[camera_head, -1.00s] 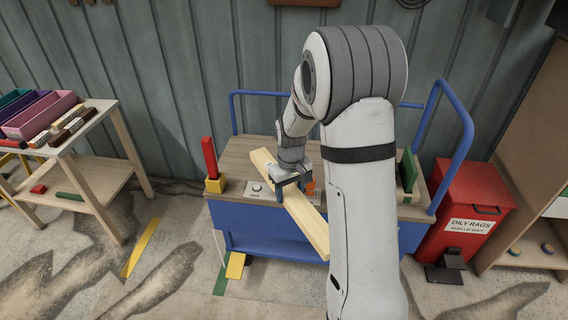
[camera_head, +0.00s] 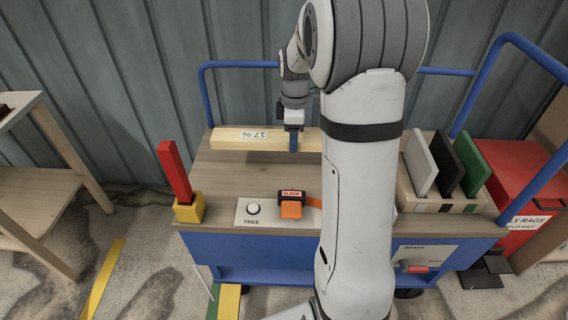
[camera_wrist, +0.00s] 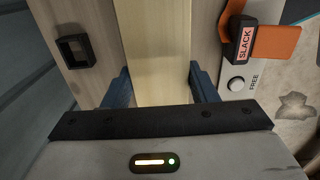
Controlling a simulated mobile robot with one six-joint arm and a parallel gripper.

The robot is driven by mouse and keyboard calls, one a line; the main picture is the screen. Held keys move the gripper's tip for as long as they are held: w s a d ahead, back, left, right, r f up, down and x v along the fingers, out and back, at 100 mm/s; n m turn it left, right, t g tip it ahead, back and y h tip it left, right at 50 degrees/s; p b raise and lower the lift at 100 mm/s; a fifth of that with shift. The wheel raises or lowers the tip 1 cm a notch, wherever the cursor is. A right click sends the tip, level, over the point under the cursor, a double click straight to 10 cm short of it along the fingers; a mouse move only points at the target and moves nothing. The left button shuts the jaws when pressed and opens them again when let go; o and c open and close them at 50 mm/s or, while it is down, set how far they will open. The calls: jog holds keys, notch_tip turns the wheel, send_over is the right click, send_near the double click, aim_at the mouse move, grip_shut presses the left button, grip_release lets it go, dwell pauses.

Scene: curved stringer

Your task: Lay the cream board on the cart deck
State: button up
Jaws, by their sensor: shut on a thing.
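The cream board (camera_head: 235,141) lies crosswise over the rear of the cart deck (camera_head: 225,175), with a number label on it. My arm hides part of its right side. My gripper (camera_head: 293,142) is shut on the board from above. In the wrist view the board (camera_wrist: 160,40) runs between the two blue fingers of my gripper (camera_wrist: 162,88). I cannot tell whether the board touches the deck or hangs just above it.
A red post in a yellow block (camera_head: 188,208) stands at the deck's left. An orange strap with a SLACK buckle (camera_head: 292,204) and a FREE button (camera_head: 253,208) are at the front. A rack with several upright plates (camera_head: 440,195) is at right. Blue rails (camera_head: 205,100) rise at the ends.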

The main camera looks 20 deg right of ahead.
jog(key=shift+w+f, duration=0.1)
jog(key=shift+f, duration=0.35)
jog(key=b, duration=0.2)
send_over(292, 169)
notch_tip(292, 169, down, 4)
jog(key=shift+d+f, duration=0.1)
jog(key=shift+f, duration=0.1)
jog(key=shift+f+b, duration=0.45)
jog(key=shift+f, duration=1.8)
jog(key=shift+f, duration=0.1)
jog(key=o, duration=1.2)
